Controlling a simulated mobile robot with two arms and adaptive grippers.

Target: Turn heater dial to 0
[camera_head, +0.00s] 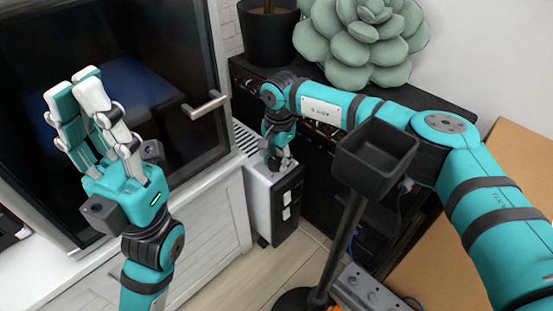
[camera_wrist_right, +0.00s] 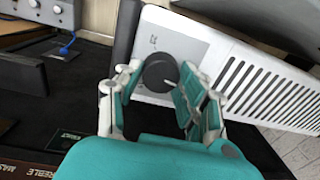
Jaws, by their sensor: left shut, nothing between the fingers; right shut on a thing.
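The heater (camera_head: 276,205) is a white and black box standing low between the white cabinet and the dark shelf. In the right wrist view the heater (camera_wrist_right: 217,50) shows a slotted grille and a round black dial (camera_wrist_right: 160,72) with a light pointer line. My right gripper (camera_wrist_right: 158,88) is shut on the dial, with one finger on each side of it. In the head view my right gripper (camera_head: 277,160) reaches down onto the heater's top, and the dial is hidden there. My left gripper (camera_head: 85,95) is shut and empty, raised in front of the dark glass door.
A dark glass-fronted unit (camera_head: 170,60) with a metal handle (camera_head: 206,105) stands at left on the white cabinet (camera_head: 215,225). A succulent (camera_head: 360,45) and a dark pot (camera_head: 268,38) sit on the shelf. A black tray on a post (camera_head: 375,155) stands before the right arm.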

